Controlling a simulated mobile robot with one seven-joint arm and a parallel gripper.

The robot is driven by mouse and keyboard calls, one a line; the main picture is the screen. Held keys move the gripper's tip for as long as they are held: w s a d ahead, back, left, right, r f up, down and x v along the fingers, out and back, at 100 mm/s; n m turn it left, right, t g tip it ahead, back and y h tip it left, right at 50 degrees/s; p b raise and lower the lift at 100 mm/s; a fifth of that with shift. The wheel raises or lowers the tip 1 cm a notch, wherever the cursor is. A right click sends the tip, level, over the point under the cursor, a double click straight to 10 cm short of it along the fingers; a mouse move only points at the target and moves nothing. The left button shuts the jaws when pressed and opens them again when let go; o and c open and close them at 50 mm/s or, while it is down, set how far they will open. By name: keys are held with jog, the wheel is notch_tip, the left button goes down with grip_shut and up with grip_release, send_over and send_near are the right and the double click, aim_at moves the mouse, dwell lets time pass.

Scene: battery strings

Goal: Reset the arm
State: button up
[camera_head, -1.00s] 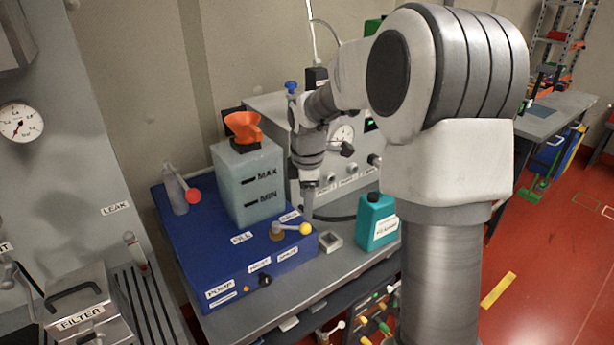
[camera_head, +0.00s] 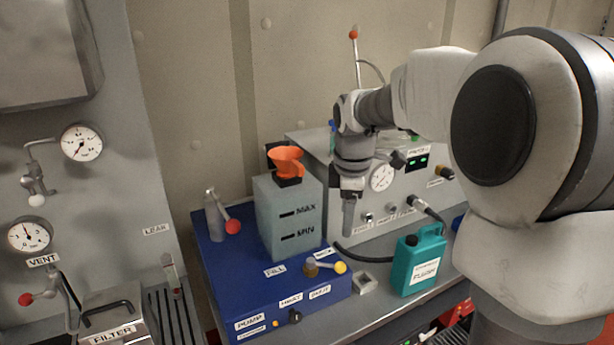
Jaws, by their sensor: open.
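My arm reaches in from the right of the view, bent at a large white and grey joint. My gripper (camera_head: 348,220) points down and is open and empty. It hangs above the back right part of the blue pump unit (camera_head: 228,284), behind the yellow-tipped lever (camera_head: 339,267) in the picture. It appears apart from the things around it. The gap between its fingers is hard to see from this side.
A grey tank (camera_head: 290,222) with an orange funnel (camera_head: 287,160) stands left of my gripper. A teal bottle (camera_head: 417,262) stands to its right on the bench. Behind is a grey instrument box (camera_head: 318,150). Wall gauges (camera_head: 82,143) and a filter box (camera_head: 112,318) are at left.

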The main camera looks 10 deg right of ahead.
jog(key=s+a+r+m+t, duration=0.1)
jog(key=s+a+m, duration=0.1)
jog(key=s+m, duration=0.5)
jog(key=s+a+r+m+t, duration=0.1)
jog(key=s+m, duration=0.7)
jog(key=s, duration=1)
jog(key=shift+a+r+t, duration=0.3)
jog(key=shift+a+t, duration=0.15)
jog(key=shift+t, duration=0.15)
